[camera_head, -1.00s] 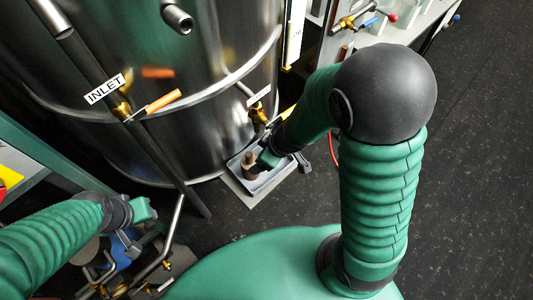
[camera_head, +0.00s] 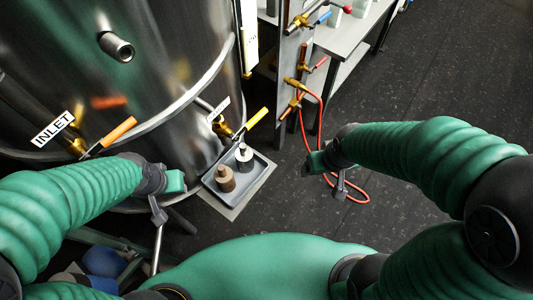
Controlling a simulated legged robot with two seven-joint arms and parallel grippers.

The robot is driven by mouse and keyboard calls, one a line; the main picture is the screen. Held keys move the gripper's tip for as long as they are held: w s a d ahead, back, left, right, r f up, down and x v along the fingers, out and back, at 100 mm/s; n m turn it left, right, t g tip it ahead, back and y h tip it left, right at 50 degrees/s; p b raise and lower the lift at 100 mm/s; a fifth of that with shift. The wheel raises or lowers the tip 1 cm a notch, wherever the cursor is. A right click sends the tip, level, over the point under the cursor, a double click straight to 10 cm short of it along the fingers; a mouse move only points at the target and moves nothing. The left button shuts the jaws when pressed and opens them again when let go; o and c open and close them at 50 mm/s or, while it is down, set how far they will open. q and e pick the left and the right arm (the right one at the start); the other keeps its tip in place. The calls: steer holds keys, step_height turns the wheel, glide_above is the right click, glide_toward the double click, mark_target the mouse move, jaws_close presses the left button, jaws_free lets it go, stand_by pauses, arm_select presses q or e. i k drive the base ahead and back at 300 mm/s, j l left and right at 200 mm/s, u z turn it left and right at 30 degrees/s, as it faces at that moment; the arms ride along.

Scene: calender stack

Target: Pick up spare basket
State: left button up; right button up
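A shallow grey tray (camera_head: 236,190) sits below a yellow-handled valve at the tank's foot. A brown cylinder (camera_head: 225,179) with a knob stands in its near left part. A silver cylinder (camera_head: 244,158) with a dark knob stands behind it to the right. Either may be the spare basket; I cannot tell which. My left gripper (camera_head: 167,197) is left of the tray, its fingers apart and empty. My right gripper (camera_head: 328,174) is right of the tray over the floor, its fingers apart and empty.
A large steel tank (camera_head: 165,70) fills the upper left, with an orange-handled valve (camera_head: 110,137) by the INLET label. A red hose (camera_head: 318,142) hangs to the floor behind my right gripper. A grey bench (camera_head: 355,30) stands at the back. The dark floor at right is clear.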

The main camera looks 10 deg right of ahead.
mark_target(244, 154)
steer(key=i+l+u, duration=0.2)
steer(key=l+u, duration=0.2)
steer(key=i+l+u, duration=0.1)
steer(key=l+u, duration=0.35)
steer(key=i+l+u, duration=0.1)
steer(key=l+u, duration=0.75)
steer(key=k+l+u, duration=0.15)
steer(key=l+u, duration=0.25)
steer(key=l, duration=0.1)
